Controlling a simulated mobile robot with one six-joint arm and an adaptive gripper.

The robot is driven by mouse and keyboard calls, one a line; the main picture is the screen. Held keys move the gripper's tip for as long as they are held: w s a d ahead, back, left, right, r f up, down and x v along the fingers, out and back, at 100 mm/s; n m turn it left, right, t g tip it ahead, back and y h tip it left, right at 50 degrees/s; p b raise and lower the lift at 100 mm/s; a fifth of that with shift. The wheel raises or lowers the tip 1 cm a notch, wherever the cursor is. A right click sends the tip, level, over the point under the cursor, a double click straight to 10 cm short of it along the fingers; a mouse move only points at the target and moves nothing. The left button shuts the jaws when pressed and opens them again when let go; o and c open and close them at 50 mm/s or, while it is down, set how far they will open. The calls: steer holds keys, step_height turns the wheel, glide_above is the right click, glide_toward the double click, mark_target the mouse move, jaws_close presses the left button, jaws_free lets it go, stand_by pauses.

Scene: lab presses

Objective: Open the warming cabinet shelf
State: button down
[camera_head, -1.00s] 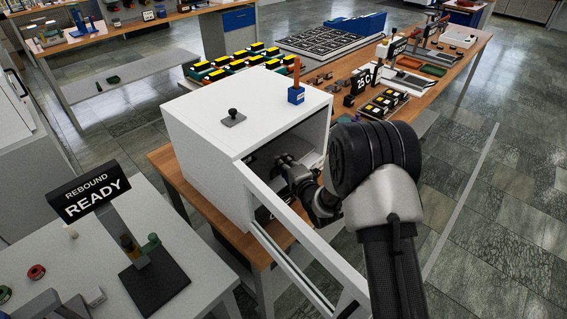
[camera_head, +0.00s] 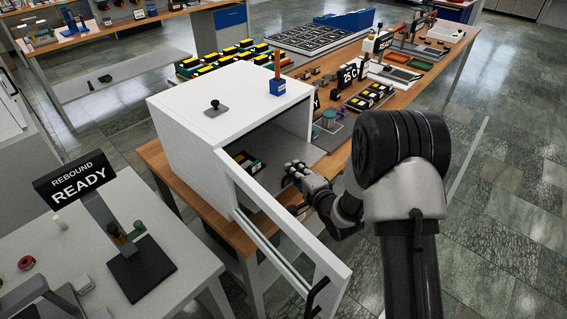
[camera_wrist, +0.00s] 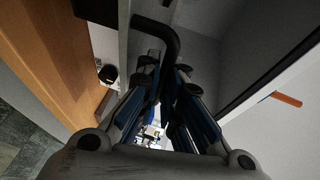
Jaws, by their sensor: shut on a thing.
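The white warming cabinet (camera_head: 205,125) stands on a wooden table, its door (camera_head: 285,240) swung open toward me. A grey shelf (camera_head: 292,143) sticks out of the cabinet's opening. A dark tray with small yellow-and-black items (camera_head: 246,162) shows inside, behind the door's edge. My gripper (camera_head: 293,172) is at the shelf's front edge, outside the opening. In the wrist view, my gripper's fingers (camera_wrist: 165,95) are closed about a black bent handle (camera_wrist: 158,30). My gripper hides the handle in the head view.
The open door stands left of my arm, with a black handle (camera_head: 317,295) on it. A blue block with an orange peg (camera_head: 277,85) stands on the cabinet. Racks and a "25 C" sign (camera_head: 348,74) fill the table behind. Floor (camera_head: 500,200) to the right is clear.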

steer(key=s+d, duration=0.4)
steer(key=d, duration=0.2)
steer(key=shift+s, duration=0.35)
steer(key=c, duration=2)
jaws_free()
steer(key=v, duration=1.2)
